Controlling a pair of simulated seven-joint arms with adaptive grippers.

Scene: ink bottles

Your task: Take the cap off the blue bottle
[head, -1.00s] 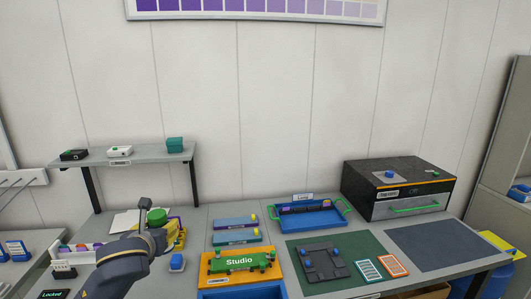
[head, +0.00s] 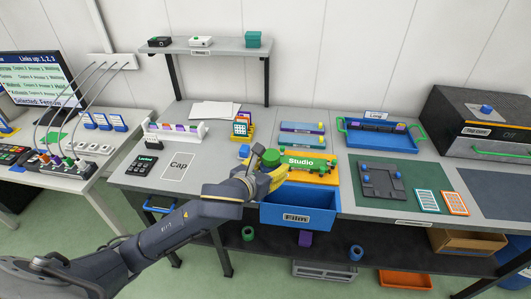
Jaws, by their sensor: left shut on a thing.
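A small blue block-like thing (head: 244,150), which may be the blue bottle, stands on the table just left of my left gripper. It is too small for me to tell whether a cap is on it. My left gripper (head: 272,174) is shut at the left end of the green Studio piece (head: 307,162), above the Film bin. A round dark green piece (head: 271,157) shows at the gripper; I cannot tell what is held. A white outlined square marked Cap (head: 178,166) is bare. My right gripper is not in view.
The blue Film bin (head: 298,212) hangs at the table front. A black keypad reading Locked (head: 143,166) lies left of the Cap square. A blue tray (head: 380,136) and a green mat (head: 425,177) lie right. A shelf (head: 215,46) stands at the back.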

